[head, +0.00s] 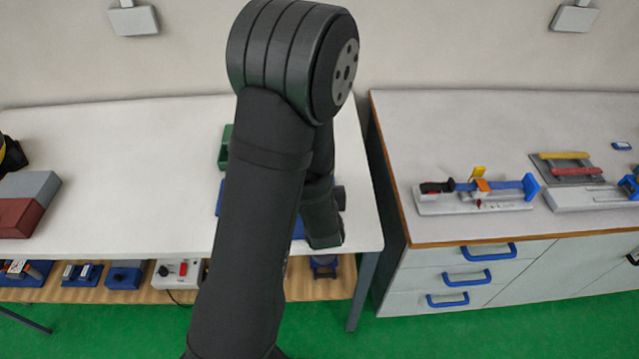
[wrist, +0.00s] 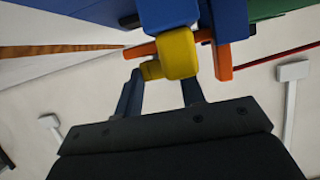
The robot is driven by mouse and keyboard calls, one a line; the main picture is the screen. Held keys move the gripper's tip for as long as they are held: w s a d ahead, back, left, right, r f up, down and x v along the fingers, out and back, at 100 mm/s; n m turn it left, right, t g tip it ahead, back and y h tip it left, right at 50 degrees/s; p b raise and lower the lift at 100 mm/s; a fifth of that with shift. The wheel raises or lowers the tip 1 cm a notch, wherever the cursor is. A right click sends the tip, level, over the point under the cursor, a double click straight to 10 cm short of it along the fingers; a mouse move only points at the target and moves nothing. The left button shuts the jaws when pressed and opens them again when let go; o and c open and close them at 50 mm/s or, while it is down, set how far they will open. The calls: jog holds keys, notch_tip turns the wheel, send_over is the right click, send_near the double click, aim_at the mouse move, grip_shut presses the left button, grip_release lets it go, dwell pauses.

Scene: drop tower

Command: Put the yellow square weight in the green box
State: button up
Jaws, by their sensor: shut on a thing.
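The yellow square weight (wrist: 178,53) shows in the wrist view at my fingertips, with a smaller yellow part at its left. My gripper (wrist: 160,84) is shut on it. The weight appears close to a blue structure (wrist: 229,18) with orange parts (wrist: 223,62); whether they touch I cannot tell. The green box (head: 224,149) stands on the white table in the head view, mostly hidden behind my arm. A green surface, probably the same box, shows at the top right of the wrist view (wrist: 276,8). The weight and my fingers are hidden in the head view.
Grey and maroon blocks (head: 22,203) sit at the left of the white table (head: 110,150). A blue thing (head: 219,198) is partly hidden behind my arm. A separate bench (head: 490,130) with tools stands at the right, across a gap. The table's left middle is clear.

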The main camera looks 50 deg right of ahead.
jog(key=shift+f, duration=0.15)
jog(key=shift+f, duration=0.1)
jog(key=o, duration=1.1)
jog(key=v, duration=1.6)
jog(key=shift+w+r, duration=0.2)
jog(key=shift+o, duration=0.4)
jog(key=shift+v, duration=0.8)
